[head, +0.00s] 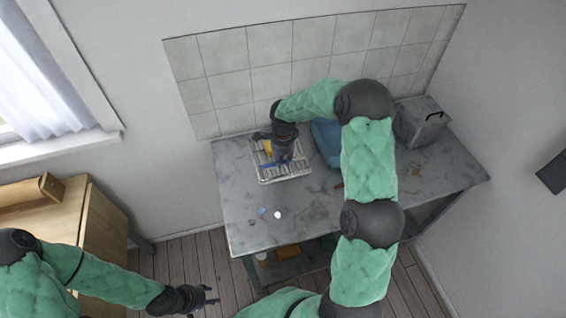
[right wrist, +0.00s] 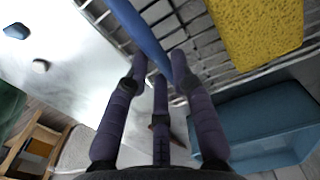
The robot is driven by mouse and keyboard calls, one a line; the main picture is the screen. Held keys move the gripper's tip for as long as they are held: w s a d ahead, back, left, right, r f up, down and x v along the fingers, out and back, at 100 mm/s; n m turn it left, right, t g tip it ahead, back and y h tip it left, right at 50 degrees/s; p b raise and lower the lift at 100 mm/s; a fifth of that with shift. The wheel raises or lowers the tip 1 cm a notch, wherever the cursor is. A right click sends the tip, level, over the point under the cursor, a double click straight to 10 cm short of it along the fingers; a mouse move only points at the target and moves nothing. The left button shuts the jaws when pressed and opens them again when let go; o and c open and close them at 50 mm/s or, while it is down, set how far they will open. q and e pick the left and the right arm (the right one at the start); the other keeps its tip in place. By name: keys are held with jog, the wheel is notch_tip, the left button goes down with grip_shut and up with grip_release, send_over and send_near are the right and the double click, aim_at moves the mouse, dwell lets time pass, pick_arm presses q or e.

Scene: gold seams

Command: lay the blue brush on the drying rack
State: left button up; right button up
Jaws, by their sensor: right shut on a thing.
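The drying rack (head: 294,173) is a pale wire rack on the grey marbled table, near the tiled wall. Its wires also fill the top of the right wrist view (right wrist: 200,47). My right gripper (head: 284,159) is over the rack and shut on the blue brush (right wrist: 146,38), whose handle runs between the fingers. The brush shows in the head view (head: 271,164) as a blue strip low over the rack; I cannot tell whether it touches the wires. The gripper hides part of it. My left gripper (head: 207,296) is open and empty, above the floor at lower left.
A yellow sponge (right wrist: 258,32) lies on the rack beside the brush. A blue bin (right wrist: 255,128) stands right of the rack, partly behind my right arm. A grey box (head: 420,122) stands farther right. Small blue and white pieces (head: 277,214) lie at the front left of the table.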

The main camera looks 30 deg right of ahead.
aim_at(283, 162)
jog(key=shift+f, duration=0.55)
jog(key=shift+f, duration=0.1)
jog(key=o, duration=0.8)
notch_tip(283, 162, up, 12)
jog(key=shift+r+p, duration=0.15)
jog(key=shift+p, duration=0.95)
